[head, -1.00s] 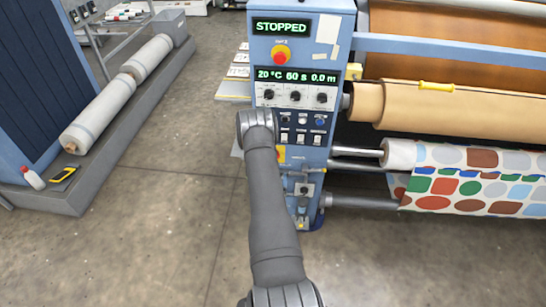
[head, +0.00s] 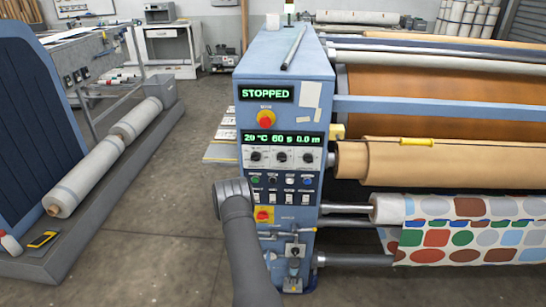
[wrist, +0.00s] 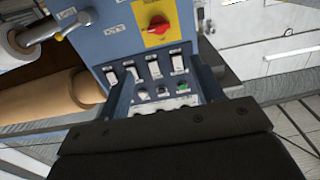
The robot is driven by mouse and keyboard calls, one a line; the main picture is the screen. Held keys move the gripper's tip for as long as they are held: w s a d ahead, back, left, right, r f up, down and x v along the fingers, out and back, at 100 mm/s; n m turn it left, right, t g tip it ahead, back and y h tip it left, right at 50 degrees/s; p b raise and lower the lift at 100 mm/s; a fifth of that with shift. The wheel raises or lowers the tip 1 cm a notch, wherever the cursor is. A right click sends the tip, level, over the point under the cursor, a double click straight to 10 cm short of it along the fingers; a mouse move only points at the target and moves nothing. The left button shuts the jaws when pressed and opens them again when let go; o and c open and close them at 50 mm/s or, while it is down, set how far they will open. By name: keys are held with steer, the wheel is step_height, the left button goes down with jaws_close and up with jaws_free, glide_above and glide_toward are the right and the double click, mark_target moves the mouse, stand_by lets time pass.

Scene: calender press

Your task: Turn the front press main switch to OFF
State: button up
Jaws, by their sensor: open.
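The main switch is a red rotary knob on a yellow plate (head: 263,215), low on the front of the blue press cabinet (head: 282,75). In the wrist view, which is turned over, the red knob (wrist: 158,26) shows at the top centre; its grip lies slanted, and its markings are too small to read. My gripper (wrist: 165,128) shows as a dark block across the bottom of the wrist view, apart from the knob and holding nothing visible. In the head view my wrist stands just left of the cabinet front, and the gripper's tips are hidden.
White rocker switches (wrist: 154,67) and push buttons (wrist: 182,87) sit near the knob. A red stop button (head: 265,119) is higher, under a display reading STOPPED (head: 266,94). Rollers with patterned fabric (head: 460,228) extend right. The floor left of the cabinet is open.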

steer(key=shift+w+a, duration=0.1)
steer(key=c, duration=0.4)
steer(key=shift+w+a+m, duration=0.15)
steer(key=shift+m, duration=0.55)
steer(key=shift+c, duration=0.7)
steer(key=m+g+h, duration=0.1)
steer(key=m+h, duration=0.6)
steer(key=m, duration=1.4)
glide_toward(261, 219)
steer(key=x, duration=0.8)
steer(key=shift+w+d, duration=0.25)
steer(key=shift+w, duration=0.05)
jaws_close()
